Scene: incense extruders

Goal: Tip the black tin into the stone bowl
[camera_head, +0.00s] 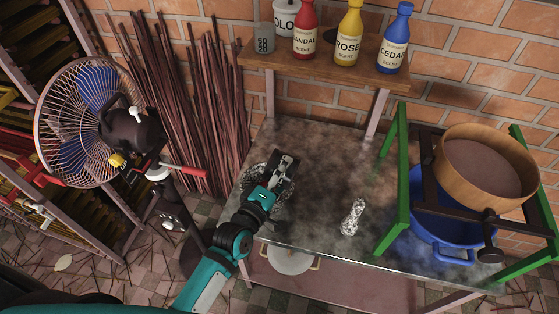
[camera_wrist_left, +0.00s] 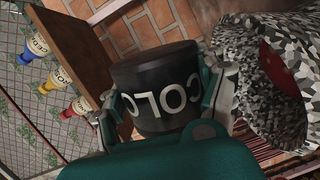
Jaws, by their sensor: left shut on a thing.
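The black tin (camera_wrist_left: 158,88), with white letters on its side, is clasped between the fingers of my left gripper (camera_wrist_left: 165,90) in the left wrist view. In the head view my left gripper (camera_head: 286,165) is over the table's left end, and the tin is hard to make out between its dark fingers. The speckled stone bowl (camera_head: 285,203) is under and around the gripper there, partly hidden by it. In the wrist view the bowl (camera_wrist_left: 262,108) is just right of the tin, with something red inside. My right gripper is not in view.
A speckled pestle (camera_head: 352,217) lies on the dark table (camera_head: 320,170). A green frame (camera_head: 393,190) holds a wooden sieve (camera_head: 485,165) above a blue basin (camera_head: 425,215). A shelf (camera_head: 330,62) behind carries bottles and tins. A fan (camera_head: 85,125) stands left.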

